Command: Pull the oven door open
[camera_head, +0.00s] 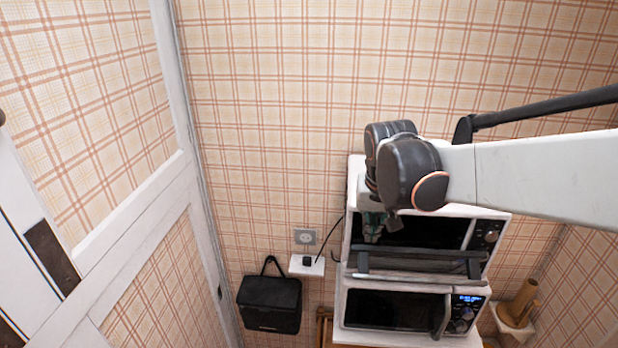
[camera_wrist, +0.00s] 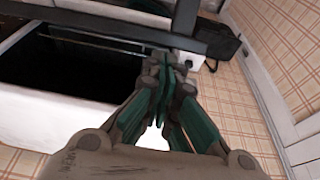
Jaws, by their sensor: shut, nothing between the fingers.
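The oven is the upper white appliance (camera_head: 358,190) of a stack against the wall in the head view. Its dark bar handle (camera_head: 418,275) runs across low on the front, below a dark area. The handle also crosses the top of the wrist view (camera_wrist: 90,43), beyond a black rectangular area (camera_wrist: 75,80) with a white border. I cannot tell how far the door stands open. My gripper (camera_head: 372,238) points down in front of the oven's left side, near the handle's left end. Its green-padded fingers (camera_wrist: 168,68) are together and empty. They overlap the handle in the wrist view; contact is unclear.
A microwave (camera_head: 390,310) with a lit display sits directly below the oven. A black bag (camera_head: 269,303) hangs at the left by a wall outlet (camera_head: 305,237). A wooden holder (camera_head: 517,310) stands at the right. A white door frame (camera_head: 195,150) bounds the left side.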

